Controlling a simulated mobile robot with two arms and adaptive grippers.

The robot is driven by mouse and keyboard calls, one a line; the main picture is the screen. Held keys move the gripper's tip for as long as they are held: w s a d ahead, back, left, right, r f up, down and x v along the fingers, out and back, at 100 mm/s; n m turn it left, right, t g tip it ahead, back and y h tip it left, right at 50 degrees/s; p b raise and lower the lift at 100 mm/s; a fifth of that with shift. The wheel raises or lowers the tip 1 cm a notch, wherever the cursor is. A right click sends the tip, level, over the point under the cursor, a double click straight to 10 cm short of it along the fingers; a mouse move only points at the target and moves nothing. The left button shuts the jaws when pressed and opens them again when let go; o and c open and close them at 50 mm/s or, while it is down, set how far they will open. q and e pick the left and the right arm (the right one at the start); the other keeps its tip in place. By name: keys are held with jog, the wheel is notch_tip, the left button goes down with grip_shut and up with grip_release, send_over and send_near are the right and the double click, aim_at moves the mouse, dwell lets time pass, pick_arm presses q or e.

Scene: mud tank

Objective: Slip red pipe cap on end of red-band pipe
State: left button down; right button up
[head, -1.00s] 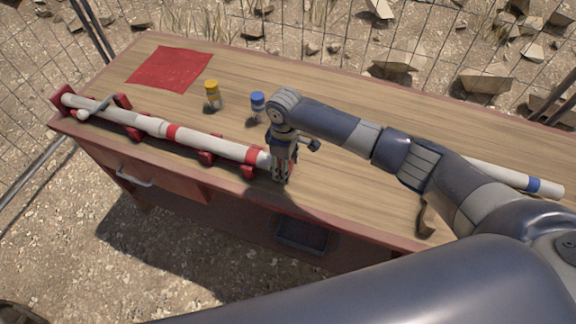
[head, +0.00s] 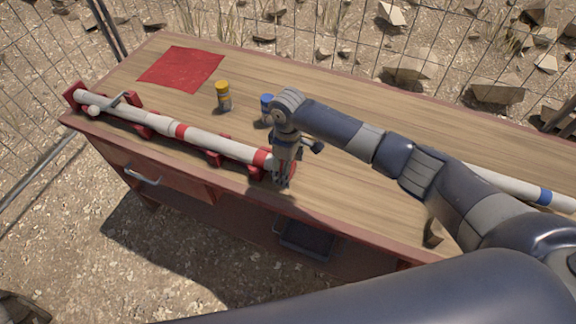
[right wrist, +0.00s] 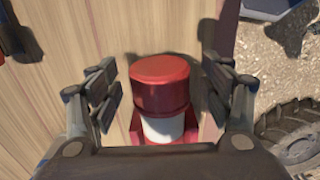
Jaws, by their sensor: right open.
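The white pipe with red bands (head: 205,136) lies in red supports along the table's near edge. The red pipe cap (right wrist: 160,85) sits over the pipe's end in the right wrist view, its flat face showing, with white pipe and a red support behind it. Only a bit of red shows past my gripper in the head view. My right gripper (head: 281,183) is at this end of the pipe, pointing down. In the right wrist view its fingers (right wrist: 162,92) are open on both sides of the cap, with gaps visible. My left gripper is not in view.
A yellow-capped bottle (head: 223,97) and a blue-capped bottle (head: 267,107) stand behind the pipe. A red cloth (head: 180,69) lies at the back left. A blue-band pipe (head: 520,188) lies at right, partly behind my arm. The wooden table (head: 350,190) is otherwise fairly clear.

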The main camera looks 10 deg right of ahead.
notch_tip(320, 180, up, 12)
dwell(0.4)
